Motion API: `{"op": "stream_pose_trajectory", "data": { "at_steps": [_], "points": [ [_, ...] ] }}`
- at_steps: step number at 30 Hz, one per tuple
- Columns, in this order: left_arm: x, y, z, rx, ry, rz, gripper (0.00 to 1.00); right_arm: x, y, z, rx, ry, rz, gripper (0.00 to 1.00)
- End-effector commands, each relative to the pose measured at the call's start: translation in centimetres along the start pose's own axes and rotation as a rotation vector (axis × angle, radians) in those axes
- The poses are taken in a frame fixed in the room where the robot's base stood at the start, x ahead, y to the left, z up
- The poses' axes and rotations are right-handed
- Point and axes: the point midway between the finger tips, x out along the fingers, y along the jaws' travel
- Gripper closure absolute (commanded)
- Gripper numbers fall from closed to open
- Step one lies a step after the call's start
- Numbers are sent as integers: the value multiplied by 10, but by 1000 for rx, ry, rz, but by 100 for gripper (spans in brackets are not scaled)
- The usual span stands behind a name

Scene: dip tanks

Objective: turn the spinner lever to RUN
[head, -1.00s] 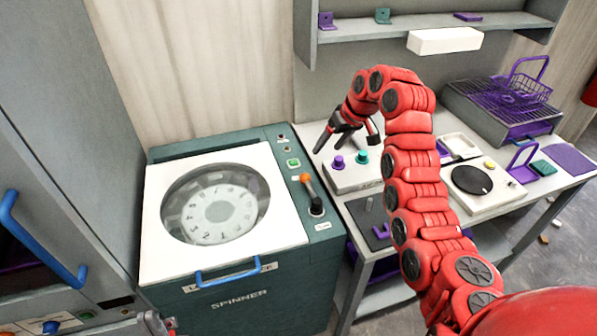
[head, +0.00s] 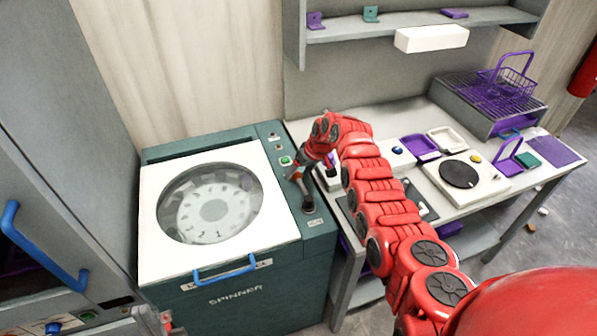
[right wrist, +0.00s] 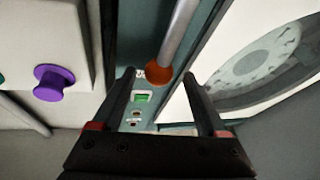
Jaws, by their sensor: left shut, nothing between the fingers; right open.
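The spinner (head: 190,300) is a dark green machine with a white lid and a round window. In the right wrist view the orange knob (right wrist: 158,72) lies between the open fingertips of my right gripper (right wrist: 158,76), with no clear contact. My right gripper also shows in the head view (head: 297,172), at the lever.
A green button (head: 285,161) sits behind the lever. A bench with a purple knob (right wrist: 53,83) on a pale box stands right beside the spinner. A grey cabinet with a blue handle (head: 40,250) is at left. A white box (head: 432,39) hangs under the shelf.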

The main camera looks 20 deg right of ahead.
Motion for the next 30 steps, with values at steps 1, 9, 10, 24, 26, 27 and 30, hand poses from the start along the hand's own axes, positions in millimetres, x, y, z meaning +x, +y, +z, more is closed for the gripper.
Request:
{"op": "stream_pose_trajectory", "data": {
  "at_steps": [1,9,10,24,26,27,30],
  "points": [
    [2,0,0,0,0,0,100,2,0,0,1,0,2,24],
    [3,0,0,0,0,0,100,11,1,1,4,1,1,24],
    [3,0,0,0,0,0,100,11,1,1,4,2,2,24],
    [3,0,0,0,0,0,100,11,1,1,4,2,2,69],
    [3,0,-1,0,0,0,100,11,1,1,5,2,2,80],
    [3,0,0,0,0,0,100,11,1,1,5,2,2,87],
    [3,0,0,0,0,0,100,11,1,1,5,1,2,100]
  ]
}}
